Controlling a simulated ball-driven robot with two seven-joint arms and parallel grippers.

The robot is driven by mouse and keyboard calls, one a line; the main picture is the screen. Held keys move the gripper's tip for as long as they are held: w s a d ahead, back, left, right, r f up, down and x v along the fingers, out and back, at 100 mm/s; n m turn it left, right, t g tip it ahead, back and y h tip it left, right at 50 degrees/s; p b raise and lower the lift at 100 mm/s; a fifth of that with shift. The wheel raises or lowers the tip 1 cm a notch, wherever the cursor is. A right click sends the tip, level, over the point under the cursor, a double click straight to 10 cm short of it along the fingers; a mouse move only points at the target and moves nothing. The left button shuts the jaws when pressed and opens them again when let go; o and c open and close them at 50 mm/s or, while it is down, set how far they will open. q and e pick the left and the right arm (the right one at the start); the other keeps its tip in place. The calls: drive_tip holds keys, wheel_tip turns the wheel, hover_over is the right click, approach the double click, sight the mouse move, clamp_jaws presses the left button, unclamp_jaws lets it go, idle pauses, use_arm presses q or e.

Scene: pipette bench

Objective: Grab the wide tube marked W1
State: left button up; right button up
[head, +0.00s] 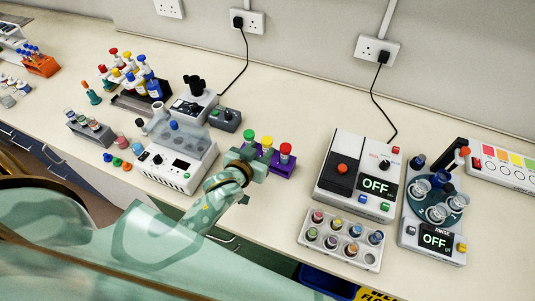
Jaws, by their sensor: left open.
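A purple rack (283,168) near the middle of the bench holds wide tubes with a green cap (249,136), a yellow cap (267,142) and a red cap (285,150). No W1 marking is readable on any tube, so I cannot tell which one it is. My left gripper (247,160) is open, at the left front of this rack, and hides part of it and the lower part of the green-capped tube. I cannot tell whether it touches a tube. My right gripper is not in view.
A white machine with a clear lid (178,155) stands close left of my gripper. To the right are a white box reading OFF (345,175), a tray of several vials (341,239) and a round rinse device (433,237). Bare bench lies between the purple rack and the vial tray.

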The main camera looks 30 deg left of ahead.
sight(270, 139)
use_arm(q)
drive_tip(key=b+x, duration=0.1)
drive_tip(key=x, duration=0.7)
drive_tip(key=shift+a+f, duration=0.2)
drive_tip(key=shift+f, duration=0.05)
drive_tip(key=shift+s+r, duration=0.1)
clamp_jaws()
